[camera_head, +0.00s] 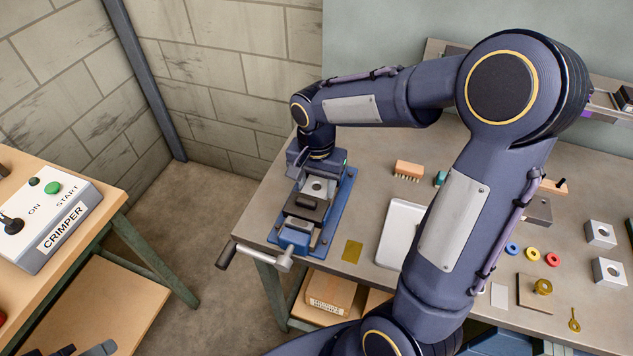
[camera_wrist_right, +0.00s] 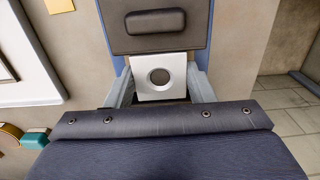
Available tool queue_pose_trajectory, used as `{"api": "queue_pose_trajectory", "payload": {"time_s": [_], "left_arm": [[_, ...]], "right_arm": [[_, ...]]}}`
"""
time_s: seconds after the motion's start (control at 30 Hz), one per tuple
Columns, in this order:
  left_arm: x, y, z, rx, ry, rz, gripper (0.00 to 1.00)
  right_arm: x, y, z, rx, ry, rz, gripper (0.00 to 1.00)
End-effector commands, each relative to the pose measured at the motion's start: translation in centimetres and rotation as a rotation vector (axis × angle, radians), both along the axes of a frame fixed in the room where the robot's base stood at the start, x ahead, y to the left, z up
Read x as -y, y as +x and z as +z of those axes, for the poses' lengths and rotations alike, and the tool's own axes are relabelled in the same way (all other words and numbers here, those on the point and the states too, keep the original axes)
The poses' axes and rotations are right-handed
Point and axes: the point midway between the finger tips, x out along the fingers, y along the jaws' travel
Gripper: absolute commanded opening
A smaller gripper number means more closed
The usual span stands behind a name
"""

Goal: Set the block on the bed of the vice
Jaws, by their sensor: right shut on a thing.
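The blue vice (camera_head: 330,222) stands at the left end of the grey workbench, its crank handle at the front. The block (camera_head: 317,187) is a silver square piece with a round hole. My right gripper (camera_head: 318,181) is shut on it, over the back part of the vice. In the right wrist view the block (camera_wrist_right: 145,90) sits between the two fingers of my right gripper (camera_wrist_right: 160,88), just beside the dark vice jaw (camera_wrist_right: 156,22). I cannot tell whether its underside touches the bed. Dark and grey tips at the bottom left of the head view may be my left gripper (camera_head: 85,350).
Coloured rings and more holed blocks (camera_head: 600,234) are farther right. A crimper box (camera_head: 50,215) stands on a separate bench at left.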

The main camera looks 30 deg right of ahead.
Motion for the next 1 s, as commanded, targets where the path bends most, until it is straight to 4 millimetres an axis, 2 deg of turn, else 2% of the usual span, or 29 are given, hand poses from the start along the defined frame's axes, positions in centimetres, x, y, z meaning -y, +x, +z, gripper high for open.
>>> {"api": "queue_pose_trajectory", "payload": {"time_s": [0.47,0.5,0.63,0.67,1.0], "left_arm": [[0.0,0.0,-0.02,0.0,0.0,0.0,0.36],[0.0,0.0,-0.02,0.0,0.0,0.0,0.36],[0.0,0.0,-0.02,0.0,0.0,0.0,0.36],[0.0,0.0,-0.02,0.0,0.0,0.0,0.36],[0.0,0.0,-0.04,0.0,0.0,0.0,0.36]], "right_arm": [[0.0,0.01,0.04,0.001,0.001,0.0,0.21],[0.01,0.02,0.04,0.001,0.001,0.0,0.54],[0.02,0.01,0.03,0.0,0.0,0.0,0.71],[0.02,0.01,0.03,0.0,0.0,0.0,0.74],[0.01,0.05,0.51,0.002,0.001,0.0,0.74]]}}
